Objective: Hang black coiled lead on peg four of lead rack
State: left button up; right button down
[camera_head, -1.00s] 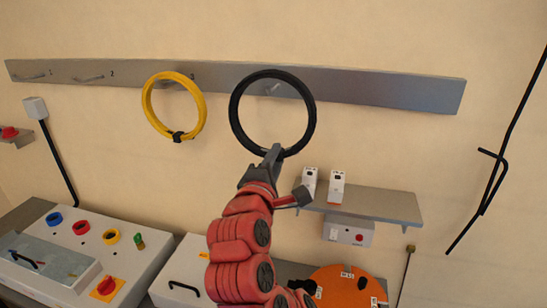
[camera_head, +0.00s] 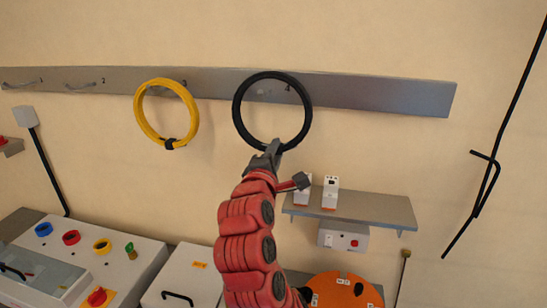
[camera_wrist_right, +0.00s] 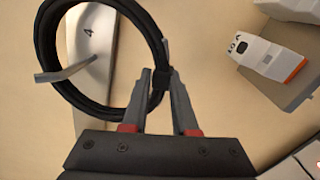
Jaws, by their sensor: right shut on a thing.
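The black coiled lead (camera_head: 237,122) is a ring held upright in front of the lead rack (camera_head: 400,98). My right gripper (camera_head: 270,150) is shut on its bottom edge, at a dark band. The wrist view shows the fingers (camera_wrist_right: 164,85) closed on the lead (camera_wrist_right: 46,35). Peg four (camera_wrist_right: 68,73), beside the number 4, shows through the ring's opening, and its tip overlaps the ring's left side, appearing in front of it. My left gripper is out of view.
A yellow coiled lead (camera_head: 139,115) hangs at peg three, left of the black one. A small shelf (camera_head: 370,208) with white devices (camera_head: 330,192) is right of my wrist. A control panel (camera_head: 130,268) lies lower left.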

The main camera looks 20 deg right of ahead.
jog(key=shift+w+d+f+b, duration=0.3)
jog(key=shift+w+f, duration=0.1)
jog(key=shift+f, duration=0.15)
jog(key=shift+w+d+f+b, duration=0.15)
jog(key=shift+w+d+f, duration=0.1)
jog(key=shift+w+f, duration=0.25)
jog(key=shift+s+f, duration=0.1)
jog(key=c, duration=0.6)
grip_release()
jog(key=shift+a, duration=0.1)
